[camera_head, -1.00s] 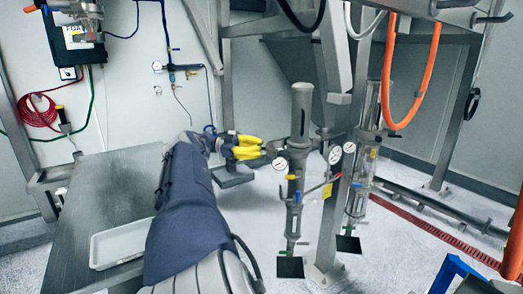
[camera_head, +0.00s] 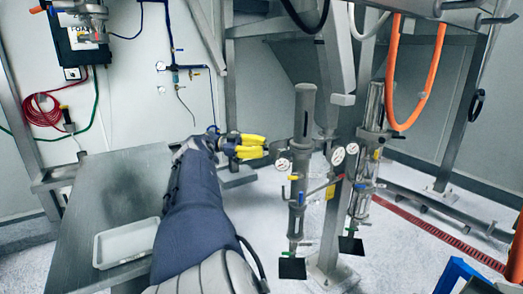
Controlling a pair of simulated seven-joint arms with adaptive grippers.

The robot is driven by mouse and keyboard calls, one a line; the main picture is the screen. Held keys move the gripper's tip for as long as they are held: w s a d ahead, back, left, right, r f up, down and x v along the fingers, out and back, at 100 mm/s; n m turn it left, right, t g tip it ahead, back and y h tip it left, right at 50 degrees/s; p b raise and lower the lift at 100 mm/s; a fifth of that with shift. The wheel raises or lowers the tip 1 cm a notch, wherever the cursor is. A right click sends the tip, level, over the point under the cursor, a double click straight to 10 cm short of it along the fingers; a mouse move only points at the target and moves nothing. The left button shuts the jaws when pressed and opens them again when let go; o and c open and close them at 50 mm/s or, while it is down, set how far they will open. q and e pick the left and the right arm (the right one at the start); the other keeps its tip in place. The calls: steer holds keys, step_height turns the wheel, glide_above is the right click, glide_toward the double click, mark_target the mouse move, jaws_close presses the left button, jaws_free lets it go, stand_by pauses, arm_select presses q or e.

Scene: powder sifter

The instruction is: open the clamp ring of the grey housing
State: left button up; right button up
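The grey housing (camera_head: 304,112) is an upright opaque cylinder standing right of centre in the head view, with gauges and valves lower down. A ring-like joint, seemingly the clamp ring (camera_head: 300,146), sits around its lower part; whether it is latched is too small to tell. My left gripper (camera_head: 262,147) has two yellow fingers pointing right at the ring's height. They look apart with a narrow gap and nothing between them. The fingertips are just left of the housing; whether they touch a small fitting there is unclear. My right gripper is not in view.
A clear-walled column (camera_head: 374,105) stands right of the housing, with a steel post between. A steel table (camera_head: 100,205) with a white tray (camera_head: 97,246) lies at left. An orange hose (camera_head: 424,95) hangs at upper right. Red floor grating (camera_head: 440,235) runs at right.

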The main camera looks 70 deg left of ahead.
arm_select(q)
steer(key=o, duration=0.5)
steer(key=shift+d+f, duration=0.1)
steer(key=shift+o, duration=0.2)
step_height(320, 180, up, 10)
steer(key=shift+r, duration=0.1)
stand_by(0.5)
